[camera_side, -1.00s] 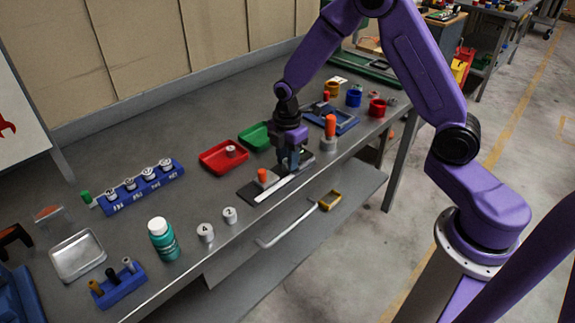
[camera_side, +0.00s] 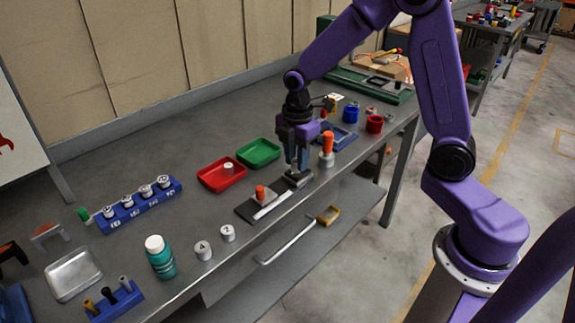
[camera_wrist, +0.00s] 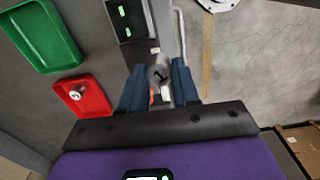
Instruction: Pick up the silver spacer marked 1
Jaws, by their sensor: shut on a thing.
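The silver spacer marked 1 (camera_wrist: 158,72) is between the two blue fingers of my gripper (camera_wrist: 160,84) in the wrist view, with its marked top facing the camera. My gripper is shut on it. In the side view my gripper (camera_side: 292,167) points down just above the dark plate near the table's front edge. I cannot make out the spacer clearly in that view. Other silver spacers are elsewhere: two (camera_side: 203,250) (camera_side: 227,233) stand at the front edge, and one (camera_side: 228,168) is in the red tray (camera_side: 212,185).
A dark plate with an orange-handled tool (camera_side: 260,192) lies beside my gripper. A green tray (camera_side: 258,154), an orange-topped post (camera_side: 327,145) and a blue tray (camera_side: 343,137) are close by. A blue rack (camera_side: 140,205) with several spacers and a teal bottle (camera_side: 160,258) stand left.

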